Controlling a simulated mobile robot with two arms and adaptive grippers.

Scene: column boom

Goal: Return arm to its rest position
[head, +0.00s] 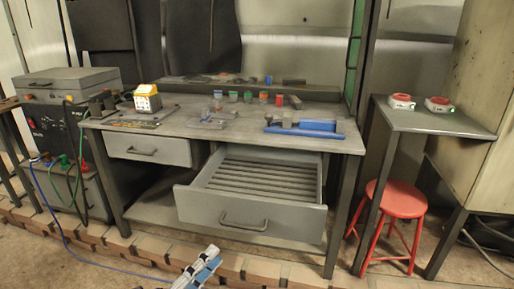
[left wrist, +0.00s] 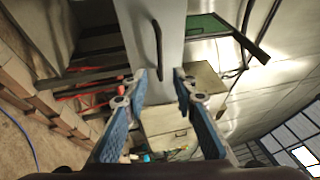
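My left gripper (head: 203,268) shows at the bottom middle of the head view, in front of and below the workbench's open drawer (head: 252,211). Its blue-padded fingers stand apart in the left wrist view (left wrist: 160,88), with nothing held between them. The grey drawer front (left wrist: 158,22) with its dark handle (left wrist: 157,48) lies beyond the fingertips there, apart from them. In the head view the drawer is pulled far out, and its slatted bottom is bare. The rest of my left arm is out of the head view. My right gripper is in neither view.
The workbench (head: 180,125) carries coloured cups, a blue tool (head: 305,128) and a yellow-white device (head: 147,98). A red stool (head: 397,201) stands right, below a side table (head: 425,121). Grey equipment (head: 68,85) and a blue cable (head: 67,241) are at left. Bricks edge the floor.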

